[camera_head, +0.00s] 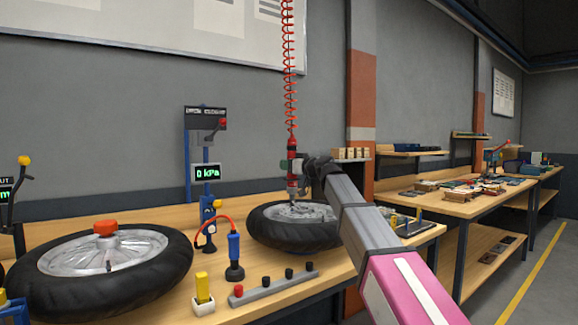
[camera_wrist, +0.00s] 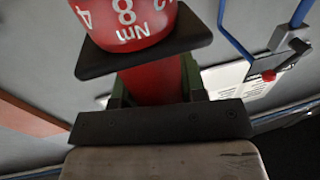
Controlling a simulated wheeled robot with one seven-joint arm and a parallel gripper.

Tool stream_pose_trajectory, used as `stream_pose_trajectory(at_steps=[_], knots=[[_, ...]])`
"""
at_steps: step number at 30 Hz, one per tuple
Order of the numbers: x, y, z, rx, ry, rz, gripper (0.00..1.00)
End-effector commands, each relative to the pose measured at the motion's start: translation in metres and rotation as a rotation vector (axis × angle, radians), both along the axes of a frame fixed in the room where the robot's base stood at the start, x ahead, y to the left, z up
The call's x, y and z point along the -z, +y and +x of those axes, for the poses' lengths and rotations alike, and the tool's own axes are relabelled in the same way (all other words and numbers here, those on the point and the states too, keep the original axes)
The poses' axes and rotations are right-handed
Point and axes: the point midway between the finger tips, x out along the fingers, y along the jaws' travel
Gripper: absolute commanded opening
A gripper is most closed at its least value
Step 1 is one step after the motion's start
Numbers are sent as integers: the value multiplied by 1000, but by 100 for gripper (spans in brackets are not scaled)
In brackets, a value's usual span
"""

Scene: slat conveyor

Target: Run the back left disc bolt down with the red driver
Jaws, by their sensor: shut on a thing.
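The red driver (camera_head: 292,183) hangs upright from a red coiled cord, above the far wheel (camera_head: 275,232). My gripper (camera_head: 305,172) is shut on its body from the right. In the wrist view the driver's red body (camera_wrist: 150,85) is between the jaws, and a red collar with white numbers and "Nm" (camera_wrist: 125,18) shows above. The driver's lower end is over or at the metal disc (camera_head: 312,212) in the wheel's middle, left of its centre. I cannot tell whether the tip touches a bolt. The separate bolts are too small to make out.
A nearer wheel (camera_head: 60,283) with a red cap lies at the left of the bench. Between the wheels stand a blue tool (camera_head: 234,250) with a red hose, a yellow block (camera_head: 203,288), a grey rail with black knobs (camera_head: 262,290) and a gauge reading 0 kPa (camera_head: 207,173).

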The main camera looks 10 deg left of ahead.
Motion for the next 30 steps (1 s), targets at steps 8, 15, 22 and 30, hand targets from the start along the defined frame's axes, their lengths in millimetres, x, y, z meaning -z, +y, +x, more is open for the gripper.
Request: stream_pose_trajectory(at_steps=[8,15,22,30], knots=[[4,0,0,0,0,0,2],[6,0,0,0,0,0,2],[9,0,0,0,0,0,2],[12,0,0,0,0,0,2]])
